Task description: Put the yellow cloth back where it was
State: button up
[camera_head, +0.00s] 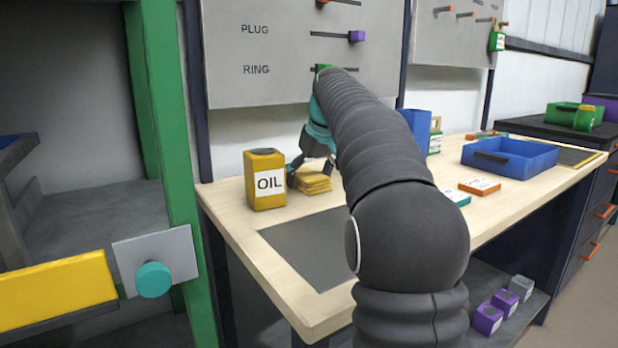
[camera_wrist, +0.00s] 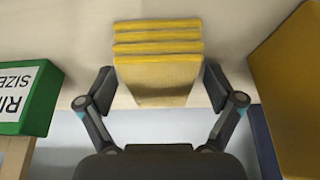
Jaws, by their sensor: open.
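The yellow cloth (camera_head: 312,183) lies folded in a stack of layers on the wooden workbench, just right of the yellow OIL can (camera_head: 265,180). It also shows at the top middle of the wrist view (camera_wrist: 157,60). My gripper (camera_head: 311,172) reaches down at the back of the cloth. In the wrist view my gripper (camera_wrist: 158,88) is open, with one finger on each side of the cloth's near part. Small gaps seem to show at both sides, but I cannot tell whether a finger touches it. My arm hides part of the bench behind it.
A green box labelled RIN, SIZE (camera_wrist: 30,97) is close left of the fingers in the wrist view. The can (camera_wrist: 292,85) is close right. A dark mat (camera_head: 305,245) lies bare in front; a blue tray (camera_head: 510,160) stands farther right. A pegboard (camera_head: 270,50) rises behind.

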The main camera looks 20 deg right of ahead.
jog(key=p+v, duration=0.2)
jog(key=v, duration=0.8)
jog(key=shift+w+r, duration=0.15)
jog(key=shift+v, duration=1)
